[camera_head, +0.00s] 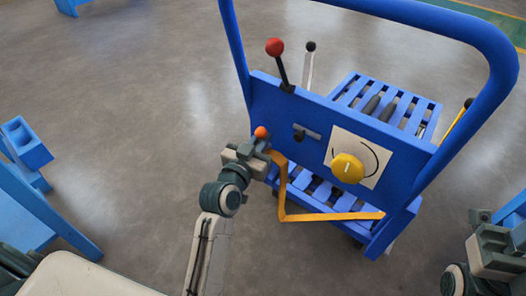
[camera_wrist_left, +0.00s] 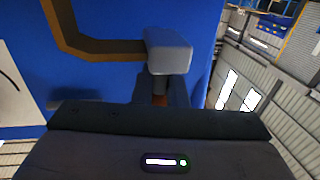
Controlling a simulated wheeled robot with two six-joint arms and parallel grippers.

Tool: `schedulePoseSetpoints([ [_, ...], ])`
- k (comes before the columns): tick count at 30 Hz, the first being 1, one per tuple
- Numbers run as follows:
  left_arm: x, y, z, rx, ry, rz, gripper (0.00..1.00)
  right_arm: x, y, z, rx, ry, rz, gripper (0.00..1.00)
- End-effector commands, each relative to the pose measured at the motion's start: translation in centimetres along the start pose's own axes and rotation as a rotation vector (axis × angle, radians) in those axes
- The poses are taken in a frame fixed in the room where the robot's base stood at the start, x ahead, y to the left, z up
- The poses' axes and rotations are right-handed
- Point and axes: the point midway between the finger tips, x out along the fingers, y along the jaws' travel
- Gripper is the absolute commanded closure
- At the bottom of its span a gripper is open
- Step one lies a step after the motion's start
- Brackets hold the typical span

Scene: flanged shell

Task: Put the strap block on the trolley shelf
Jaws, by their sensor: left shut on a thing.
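The strap block (camera_wrist_left: 170,52) is a pale grey block with a short stem, in front of the blue panel in the left wrist view. An orange-yellow strap (camera_wrist_left: 100,46) runs from it; in the head view the strap (camera_head: 283,190) drops and bends right across the trolley. My left gripper (camera_head: 256,150) is shut on the block's stem end, where a bit of red-orange shows between the fingers. An orange knob (camera_head: 261,132) shows just above it. The blue slatted trolley shelf (camera_head: 352,90) is behind the panel; a lower slatted shelf (camera_head: 320,192) shows too. My right gripper (camera_head: 485,222) is partly cut off, its jaws unclear.
The blue trolley panel (camera_head: 262,108) carries a red-knobbed lever (camera_head: 275,47), a yellow dial (camera_head: 348,168) and a small black-ended lever (camera_head: 299,136). A tall blue handle frame (camera_head: 437,17) arches over it. Blue furniture (camera_head: 30,205) stands left. Floor between is clear.

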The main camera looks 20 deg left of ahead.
Motion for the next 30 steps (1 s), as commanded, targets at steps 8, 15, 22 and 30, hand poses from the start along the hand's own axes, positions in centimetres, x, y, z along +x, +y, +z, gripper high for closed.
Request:
schedulePoseSetpoints([
  [8, 0.8, 0.2, 1.9, -0.001, -0.002, 0.0, 1.0, -1.2, -0.1, 0.0, -0.005, 0.001, 0.002, 0.64],
  [15, 0.7, 0.2, 3.6, 0.0, 0.0, -0.001, 1.0, -1.4, -0.1, 0.2, -0.018, 0.007, 0.022, 0.64],
  [22, 0.7, 0.2, 3.8, 0.0, 0.0, -0.001, 1.0, -1.2, -0.1, 0.1, -0.019, 0.018, 0.028, 0.64],
  [30, 0.7, 0.2, 3.9, 0.0, -0.001, -0.001, 0.66, -1.4, -0.1, 0.1, -0.018, 0.014, 0.023, 0.64],
])
